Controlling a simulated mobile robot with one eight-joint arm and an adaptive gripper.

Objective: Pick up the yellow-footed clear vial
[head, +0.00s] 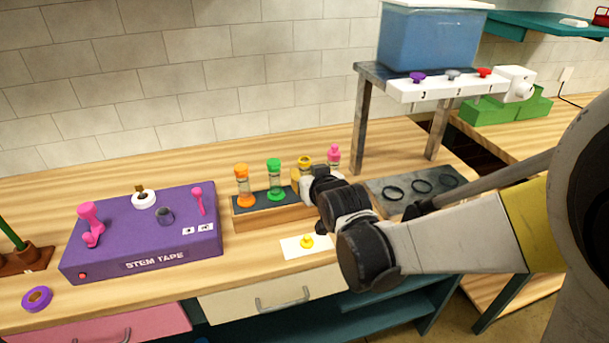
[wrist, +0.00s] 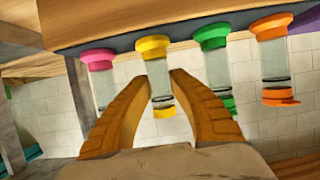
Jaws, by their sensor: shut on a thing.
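The yellow-footed clear vial (head: 305,162) stands in a row of vials on the dark-topped wooden rack (head: 270,219), with its lower part hidden behind my gripper (head: 309,182) in the head view. The wrist view, which is upside down, shows the vial's clear body and yellow ends (wrist: 154,45) between my two orange-brown fingers (wrist: 163,76). My gripper is shut on this vial. I cannot tell whether its foot is clear of the rack.
A green vial (head: 275,178) and an orange vial (head: 241,184) stand to the left, and a pink-topped vial (head: 334,155) close on the right. A purple stem tape box (head: 150,245) is further left. A white card (head: 291,250) with a yellow knob lies in front.

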